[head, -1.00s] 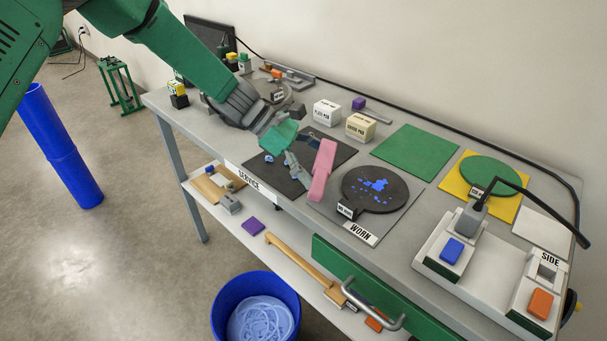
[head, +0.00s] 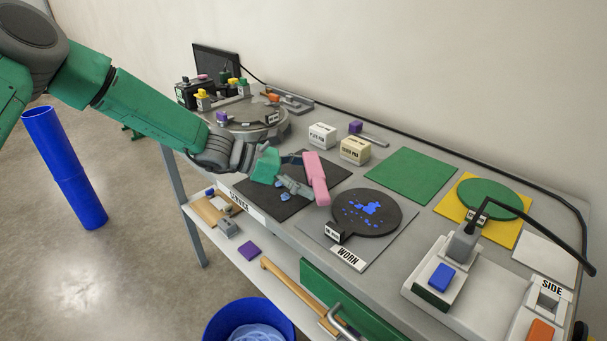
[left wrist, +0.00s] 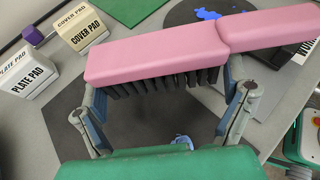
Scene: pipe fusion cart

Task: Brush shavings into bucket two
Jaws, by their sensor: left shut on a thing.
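My left gripper (head: 300,188) is shut on a pink brush (head: 316,178), over the dark mat on the bench. In the left wrist view the pink brush (left wrist: 160,52) lies across both fingers, with dark bristles facing the mat. A small blue shaving (head: 284,197) lies on the mat beside the gripper; it also shows in the left wrist view (left wrist: 183,141). Blue bits (head: 368,208) lie on the round black plate. A blue bucket (head: 215,325) holding pale blue coils stands on the floor, cut off by the bottom edge. No bucket shows a number. My right gripper is out of view.
Pad boxes (head: 354,150) stand behind the brush. A green square (head: 412,176) and a two-sided white fixture (head: 447,275) lie to the right. A lower shelf (head: 275,277) holds tools. A tall blue tube (head: 66,170) stands left on the floor.

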